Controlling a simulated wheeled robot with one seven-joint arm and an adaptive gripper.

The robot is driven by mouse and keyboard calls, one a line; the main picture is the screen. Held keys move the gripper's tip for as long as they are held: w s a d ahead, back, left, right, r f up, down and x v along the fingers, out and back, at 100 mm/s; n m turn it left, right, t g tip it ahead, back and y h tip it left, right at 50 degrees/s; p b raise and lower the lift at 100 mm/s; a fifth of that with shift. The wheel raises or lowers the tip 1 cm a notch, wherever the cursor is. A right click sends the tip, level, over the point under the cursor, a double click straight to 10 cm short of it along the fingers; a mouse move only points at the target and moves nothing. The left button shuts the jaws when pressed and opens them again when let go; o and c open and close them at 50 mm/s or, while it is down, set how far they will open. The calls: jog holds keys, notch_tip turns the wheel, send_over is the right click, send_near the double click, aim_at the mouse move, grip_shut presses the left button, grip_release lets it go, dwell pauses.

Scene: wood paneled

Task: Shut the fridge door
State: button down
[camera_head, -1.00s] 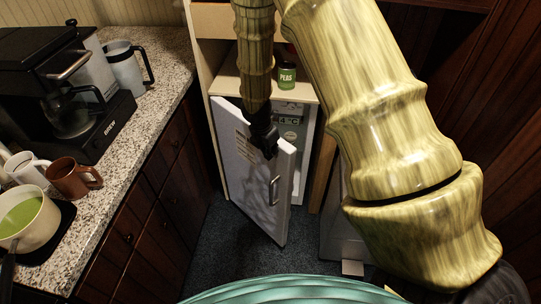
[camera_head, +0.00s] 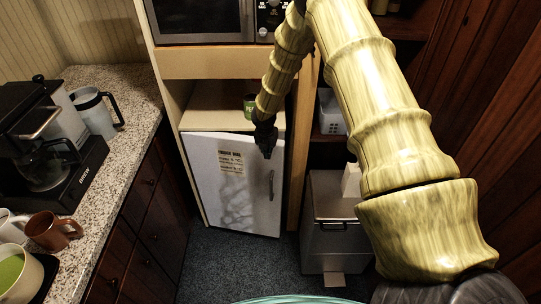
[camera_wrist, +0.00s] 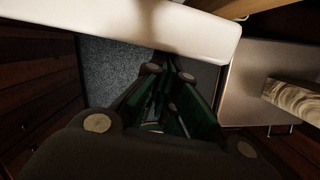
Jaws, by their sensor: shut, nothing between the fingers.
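The small white fridge (camera_head: 195,178) stands in a wooden cabinet bay. Its door (camera_head: 235,205) lies across the front, nearly flush; I cannot tell whether it is fully closed. The door has a paper label and a vertical handle (camera_head: 271,186) on its right side. My gripper (camera_head: 267,150) is shut and empty at the door's upper right, above the handle. Contact with the door is unclear. In the wrist view my gripper (camera_wrist: 172,75) points down, with the pale door edge (camera_wrist: 120,25) along the top.
A granite counter (camera_head: 135,95) with coffee maker (camera_head: 45,150) and mugs (camera_head: 50,232) stands left. A grey bin (camera_head: 330,225) stands right of the fridge. A green jar (camera_head: 249,103) sits above the fridge. The carpet in front is clear.

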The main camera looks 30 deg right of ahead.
jog(key=shift+w+d+p, duration=0.4)
jog(key=shift+w+d, duration=0.45)
jog(key=shift+w, duration=0.2)
jog(key=shift+r, duration=0.1)
